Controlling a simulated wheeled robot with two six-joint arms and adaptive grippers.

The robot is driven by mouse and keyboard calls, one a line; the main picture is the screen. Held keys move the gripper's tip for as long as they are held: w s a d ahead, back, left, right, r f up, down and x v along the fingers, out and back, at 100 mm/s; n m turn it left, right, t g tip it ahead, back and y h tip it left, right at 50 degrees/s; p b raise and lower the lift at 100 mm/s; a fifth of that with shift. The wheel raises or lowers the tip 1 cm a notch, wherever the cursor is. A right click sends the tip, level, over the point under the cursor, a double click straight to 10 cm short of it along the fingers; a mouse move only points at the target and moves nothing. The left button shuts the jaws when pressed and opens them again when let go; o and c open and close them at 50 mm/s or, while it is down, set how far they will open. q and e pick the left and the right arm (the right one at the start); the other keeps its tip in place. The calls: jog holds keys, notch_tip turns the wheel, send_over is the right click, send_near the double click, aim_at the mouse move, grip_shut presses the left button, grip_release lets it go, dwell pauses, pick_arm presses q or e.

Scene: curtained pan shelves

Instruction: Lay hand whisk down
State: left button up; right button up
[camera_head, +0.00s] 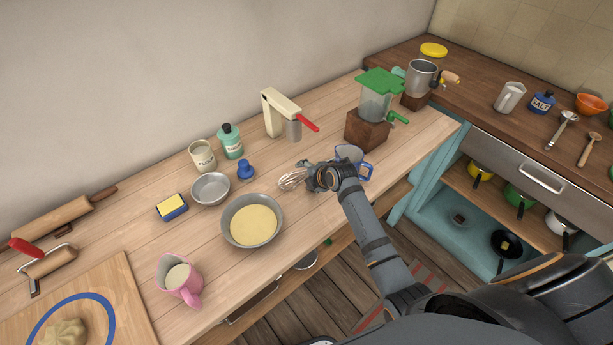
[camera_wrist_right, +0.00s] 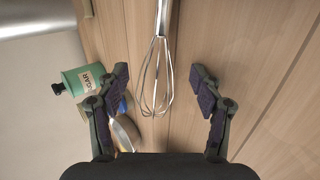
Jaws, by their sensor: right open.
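The hand whisk, a metal wire whisk (camera_head: 293,181), appears to lie on the wooden counter beside my right gripper (camera_head: 318,178). In the right wrist view the whisk (camera_wrist_right: 156,82) shows its wire loops toward me, and its far end runs out of the top of the picture. My right gripper (camera_wrist_right: 160,80) is open, with its fingers apart on either side of the whisk and not touching it. In the head view the hand hides part of the whisk. My left gripper is not in view.
A bowl of batter (camera_head: 252,222), a small metal bowl (camera_head: 210,188) and a blue object (camera_head: 246,170) stand left of the hand. A blue-handled cup (camera_head: 349,154) is just behind it. A cream mixer (camera_head: 280,112) and green-lidded blender (camera_head: 378,98) stand farther back. Bare counter (camera_head: 330,128) lies between them.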

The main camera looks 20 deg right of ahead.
jog(key=shift+s, duration=0.1)
jog(key=v, duration=1.2)
dwell(0.4)
